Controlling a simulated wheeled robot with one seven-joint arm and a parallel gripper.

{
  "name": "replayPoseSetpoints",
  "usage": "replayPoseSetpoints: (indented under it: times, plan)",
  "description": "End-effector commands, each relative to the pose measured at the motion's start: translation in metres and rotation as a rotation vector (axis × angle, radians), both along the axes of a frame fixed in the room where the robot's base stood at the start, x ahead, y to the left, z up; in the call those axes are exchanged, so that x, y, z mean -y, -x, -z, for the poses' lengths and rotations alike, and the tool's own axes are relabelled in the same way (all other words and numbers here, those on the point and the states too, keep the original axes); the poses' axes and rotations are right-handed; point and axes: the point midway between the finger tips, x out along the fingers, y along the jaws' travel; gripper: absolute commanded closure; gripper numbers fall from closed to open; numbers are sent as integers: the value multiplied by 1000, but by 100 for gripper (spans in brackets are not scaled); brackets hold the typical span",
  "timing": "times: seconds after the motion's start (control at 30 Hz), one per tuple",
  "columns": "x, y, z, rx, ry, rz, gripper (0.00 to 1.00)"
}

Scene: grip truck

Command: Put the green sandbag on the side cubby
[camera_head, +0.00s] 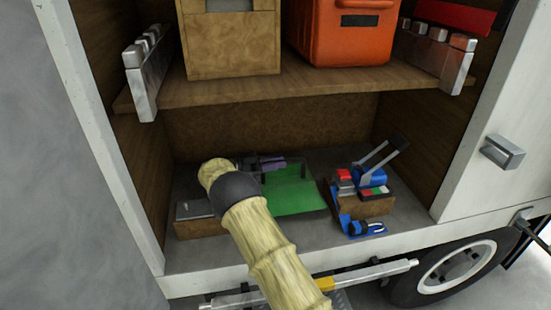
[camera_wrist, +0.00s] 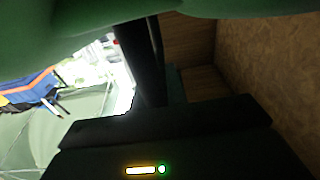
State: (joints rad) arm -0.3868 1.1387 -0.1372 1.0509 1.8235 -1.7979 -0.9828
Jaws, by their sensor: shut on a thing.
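The green sandbag (camera_head: 297,192) is inside the lower side cubby (camera_head: 400,214) of the truck, low over its grey floor. I cannot tell whether its underside touches the floor. My gripper (camera_head: 264,165) is at the bag's back left and shut on it, partly hidden behind my beige-sleeved arm. In the wrist view, green cloth of the bag (camera_wrist: 240,8) runs along the top edge, close to the dark gripper parts (camera_wrist: 148,70). The exact grip point is hard to see there.
A brown box with blue and red clamps (camera_head: 365,205) stands right of the bag. Another low brown box (camera_head: 200,226) is at the left. A wooden shelf (camera_head: 300,88) above carries a wooden crate (camera_head: 232,45) and an orange case (camera_head: 342,35). White door frames bound both sides.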

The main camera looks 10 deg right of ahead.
Motion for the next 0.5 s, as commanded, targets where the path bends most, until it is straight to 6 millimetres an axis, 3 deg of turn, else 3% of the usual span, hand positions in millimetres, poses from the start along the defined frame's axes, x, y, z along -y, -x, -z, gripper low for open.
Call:
replayPoseSetpoints:
  times: [0.2,0.43,0.47,0.5]
  plan:
    - [1,-1,13,9,7,0,100]
    - [1,-1,13,10,6,0,100]
    - [0,0,19,1,-1,0,80]
    - [0,0,19,1,-1,0,72]
